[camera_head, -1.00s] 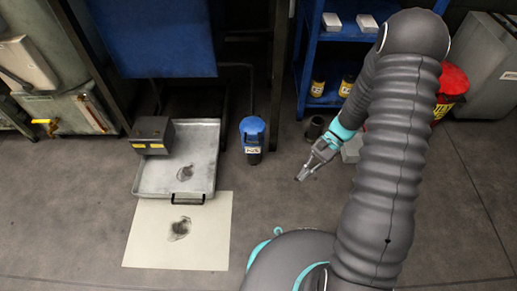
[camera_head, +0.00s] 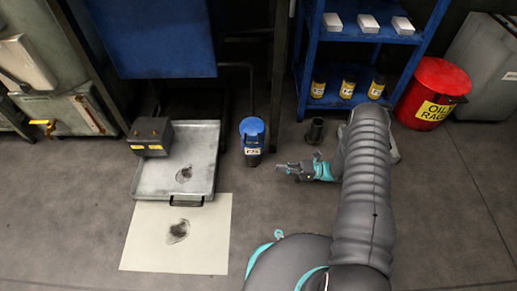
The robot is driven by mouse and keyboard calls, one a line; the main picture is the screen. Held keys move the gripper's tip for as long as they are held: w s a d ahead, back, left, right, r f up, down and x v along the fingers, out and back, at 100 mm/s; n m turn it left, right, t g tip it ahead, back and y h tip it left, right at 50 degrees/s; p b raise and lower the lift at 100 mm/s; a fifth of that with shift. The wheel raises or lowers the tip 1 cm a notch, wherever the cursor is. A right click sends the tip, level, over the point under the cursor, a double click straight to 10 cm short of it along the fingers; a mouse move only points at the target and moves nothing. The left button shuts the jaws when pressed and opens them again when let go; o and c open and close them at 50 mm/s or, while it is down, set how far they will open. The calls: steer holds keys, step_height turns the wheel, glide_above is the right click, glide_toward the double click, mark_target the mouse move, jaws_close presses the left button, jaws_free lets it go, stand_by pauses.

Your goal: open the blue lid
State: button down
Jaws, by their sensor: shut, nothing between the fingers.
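The lid looks closed. My gripper (camera_head: 279,169) is to the right of the canister and a little nearer to me, apart from it. Its fingers point left toward the canister. They are shut and hold nothing.
A stained pale sheet (camera_head: 150,245) lies in front. A small dark cylinder (camera_head: 315,131) stands behind my arm. A blue shelf (camera_head: 304,62) and red rag bin (camera_head: 447,74) stand at the back right.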

mark_target(252, 129)
steer(key=w+a+r+m+t+y, duration=0.1)
steer(key=w+a+r, duration=0.1)
steer(key=a+r, duration=0.6)
steer(key=shift+a+r, duration=0.3)
steer(key=shift+a, duration=0.35)
steer(key=shift+w, duration=0.1)
